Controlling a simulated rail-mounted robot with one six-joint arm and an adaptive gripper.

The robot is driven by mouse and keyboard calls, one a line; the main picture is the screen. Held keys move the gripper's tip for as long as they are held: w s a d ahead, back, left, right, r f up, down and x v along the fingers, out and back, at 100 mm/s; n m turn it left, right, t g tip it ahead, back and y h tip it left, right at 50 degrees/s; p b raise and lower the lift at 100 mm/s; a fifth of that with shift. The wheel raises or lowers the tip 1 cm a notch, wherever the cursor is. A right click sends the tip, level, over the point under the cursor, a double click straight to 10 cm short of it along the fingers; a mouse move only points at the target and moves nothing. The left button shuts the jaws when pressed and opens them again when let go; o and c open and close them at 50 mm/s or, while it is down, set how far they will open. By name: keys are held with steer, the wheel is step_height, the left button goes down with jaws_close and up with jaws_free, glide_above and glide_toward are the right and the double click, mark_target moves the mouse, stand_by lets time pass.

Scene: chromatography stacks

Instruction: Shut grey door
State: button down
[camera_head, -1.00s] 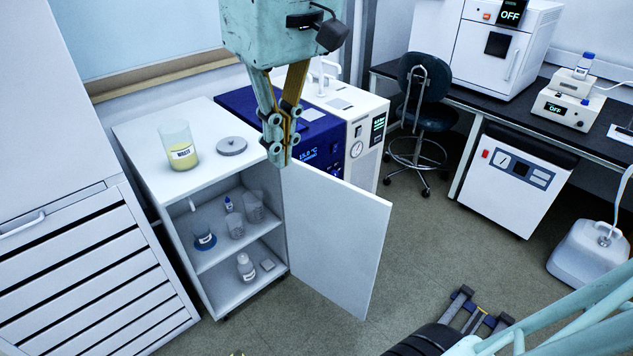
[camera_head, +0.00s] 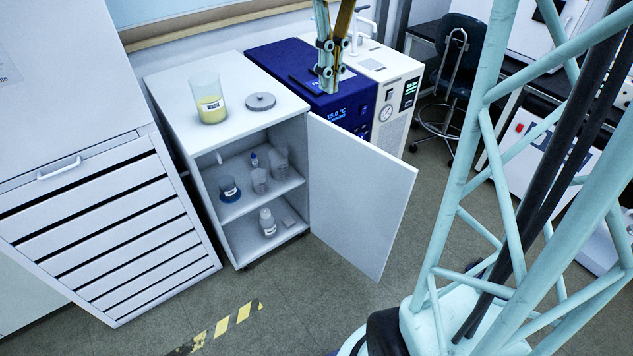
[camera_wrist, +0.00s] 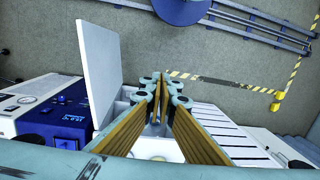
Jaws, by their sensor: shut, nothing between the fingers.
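The grey door (camera_head: 358,195) stands wide open, swung out from the right side of the small white cabinet (camera_head: 160,95). In the wrist view the door (camera_wrist: 97,75) stands to the left of my gripper (camera_wrist: 162,82). My gripper (camera_head: 327,88) is shut and empty. In the head view it shows above and behind the door's top edge, near the blue unit. It appears apart from the door, though the depth between them is hard to judge. The cabinet's shelves hold a blue-filled flask (camera_head: 229,188), beakers (camera_head: 260,180) and a white bottle (camera_head: 267,222).
A waste beaker (camera_head: 209,100) and a grey disc (camera_head: 261,101) stand on the cabinet top. A blue unit (camera_head: 300,72) and a white unit (camera_head: 400,85) stand right of the cabinet. A drawer cabinet (camera_head: 100,225) stands left. The floor before the door is clear.

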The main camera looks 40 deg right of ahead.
steer(key=w+d+f+g+y+p, duration=0.1)
steer(key=w+d+f+y, duration=0.15)
steer(key=d+f, duration=0.75)
steer(key=w+d+f+g+y, duration=0.1)
steer(key=w+d+f, duration=0.4)
steer(key=d, duration=0.9)
steer(key=s+d+f+y, duration=0.1)
steer(key=s+d+f, duration=0.3)
steer(key=f, duration=0.5)
steer(key=s+d+f+n+y+p, duration=0.1)
steer(key=s+d+f, duration=0.3)
steer(key=d+f, duration=0.4)
steer(key=s+d+f+y, duration=0.2)
steer(key=s+d+f, duration=0.2)
steer(key=f, duration=0.6)
steer(key=shift+s+d+n+t, duration=0.15)
steer(key=shift+d+n+t, duration=0.15)
steer(key=shift+d, duration=0.9)
steer(key=shift+a+f+y, duration=0.1)
steer(key=shift+f+y, duration=0.05)
steer(key=shift+y, duration=0.1)
steer(key=a+r+b+x, duration=0.1)
steer(key=r+b+x, duration=0.1)
steer(key=x, duration=1)
steer(key=shift+s+a+f+b, duration=0.25)
steer(key=shift+a+b, duration=0.05)
steer(key=shift+a, duration=0.35)
steer(key=shift+a, duration=0.1)
